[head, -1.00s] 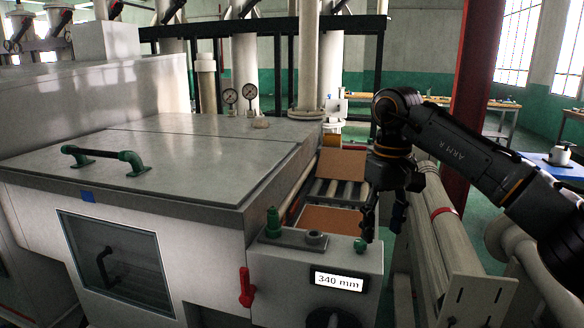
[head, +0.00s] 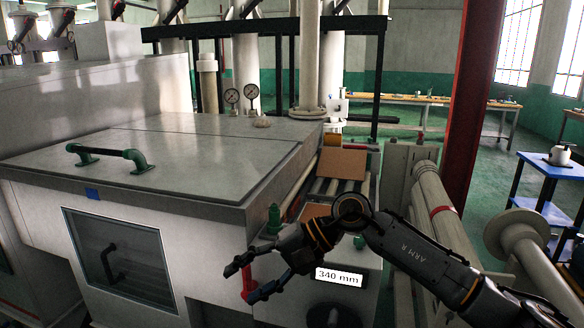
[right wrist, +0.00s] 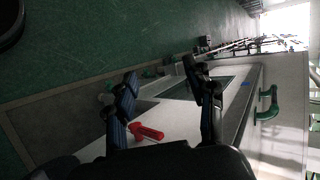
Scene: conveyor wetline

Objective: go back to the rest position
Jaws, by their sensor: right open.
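My right gripper (head: 238,282) is open and empty in the head view, in front of the machine's front corner. Its two fingers point left and stand apart. In the right wrist view the open fingers (right wrist: 165,95) show with nothing between them that they hold. The red lever (head: 247,287) on the machine front is partly behind the fingers in the head view. The red lever also shows in the right wrist view (right wrist: 147,132), near one finger. I cannot tell whether they touch. My left gripper is in no view.
The grey machine housing (head: 190,165) with green-ended handle (head: 110,158) fills the left. The control box carries a 340 mm display (head: 339,277) and green knobs.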

